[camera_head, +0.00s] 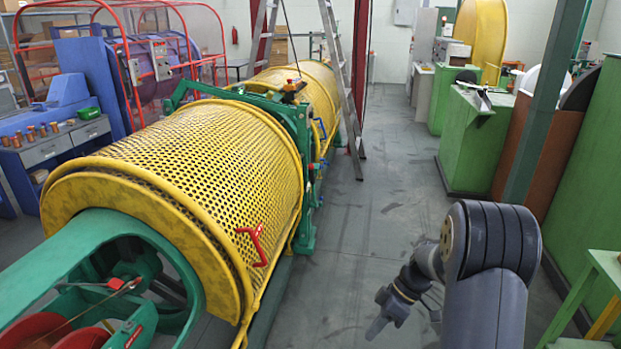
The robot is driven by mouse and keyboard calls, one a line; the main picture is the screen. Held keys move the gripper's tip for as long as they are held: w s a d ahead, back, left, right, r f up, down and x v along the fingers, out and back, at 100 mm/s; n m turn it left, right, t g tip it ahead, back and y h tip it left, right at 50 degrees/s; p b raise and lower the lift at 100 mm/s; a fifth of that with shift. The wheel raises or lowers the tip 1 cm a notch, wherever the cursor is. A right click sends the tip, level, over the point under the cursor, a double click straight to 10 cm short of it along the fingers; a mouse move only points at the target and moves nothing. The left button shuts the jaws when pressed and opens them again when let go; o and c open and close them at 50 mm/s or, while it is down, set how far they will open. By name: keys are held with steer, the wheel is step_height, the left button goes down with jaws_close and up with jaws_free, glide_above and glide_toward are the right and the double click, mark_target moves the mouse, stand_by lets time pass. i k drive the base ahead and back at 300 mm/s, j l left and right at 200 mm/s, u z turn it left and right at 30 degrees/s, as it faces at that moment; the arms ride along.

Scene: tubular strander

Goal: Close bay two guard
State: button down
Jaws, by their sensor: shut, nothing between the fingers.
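A yellow perforated curved guard (190,150) with a red handle (254,245) on its right side covers the near section of the strander. A second yellow guard (309,88) lies farther back, beyond a green frame (300,120). I see no readable bay number, so I cannot tell which guard is bay two. The lower edge of the near guard is partly out of clear view. My gripper (377,328) is shut and empty, low over the aisle floor, to the right of the near guard and apart from it.
A stepladder (345,85) stands beside the far guard. Green cabinets (470,140) and a green post (545,100) line the right side. The grey floor aisle (385,200) between them and the strander is clear. Red reels (50,335) sit in the green near-end frame.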

mark_target(252, 304)
steer(key=i, duration=1.7)
